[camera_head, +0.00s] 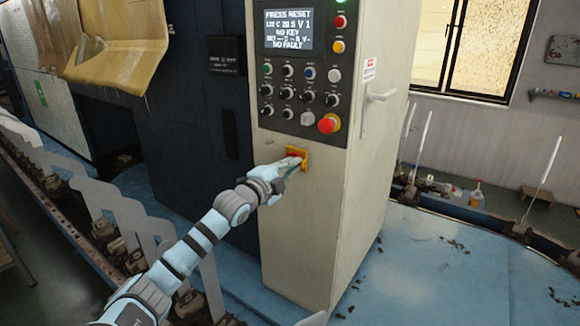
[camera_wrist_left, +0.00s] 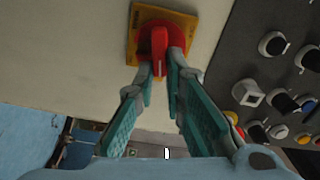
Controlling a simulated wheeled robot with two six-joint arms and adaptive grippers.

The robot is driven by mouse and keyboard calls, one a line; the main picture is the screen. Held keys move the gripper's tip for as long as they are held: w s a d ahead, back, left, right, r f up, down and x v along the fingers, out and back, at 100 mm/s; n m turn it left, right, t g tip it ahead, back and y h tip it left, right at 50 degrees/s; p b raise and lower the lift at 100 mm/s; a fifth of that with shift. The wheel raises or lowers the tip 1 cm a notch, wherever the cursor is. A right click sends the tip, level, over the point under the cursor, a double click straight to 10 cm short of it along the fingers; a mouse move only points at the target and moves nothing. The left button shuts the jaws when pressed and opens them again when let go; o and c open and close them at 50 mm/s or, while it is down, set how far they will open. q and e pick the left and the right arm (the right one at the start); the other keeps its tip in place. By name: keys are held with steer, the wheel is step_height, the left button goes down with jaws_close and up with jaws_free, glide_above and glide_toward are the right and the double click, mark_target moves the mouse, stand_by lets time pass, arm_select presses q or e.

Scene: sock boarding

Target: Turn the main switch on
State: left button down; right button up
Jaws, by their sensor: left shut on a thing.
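The main switch is a red rotary knob on a yellow square plate (camera_head: 305,154), low on the front of the pale control cabinet, below the button panel. In the left wrist view the red knob (camera_wrist_left: 158,42) stands out from its yellow plate (camera_wrist_left: 138,48). My left gripper (camera_head: 287,168) is at the switch, and its two fingertips (camera_wrist_left: 160,66) are shut on the knob's handle from both sides. In the head view the gripper covers part of the knob. My right gripper is not in view.
The button panel (camera_head: 303,97) above holds several knobs, a red emergency stop (camera_head: 329,123) and a screen (camera_head: 289,30) reading "PRESS RESET", "NO KEY" and "NO FAULT". A door handle (camera_head: 380,95) juts from the cabinet's right side. Blue floor (camera_head: 440,265) lies to the right.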

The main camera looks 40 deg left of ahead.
arm_select(q)
steer(key=shift+f+m, duration=0.15)
steer(key=shift+m, duration=1.05)
steer(key=c, duration=1.7)
jaws_free()
steer(key=shift+o, duration=0.2)
step_height(320, 180, up, 10)
steer(key=shift+f, duration=0.1)
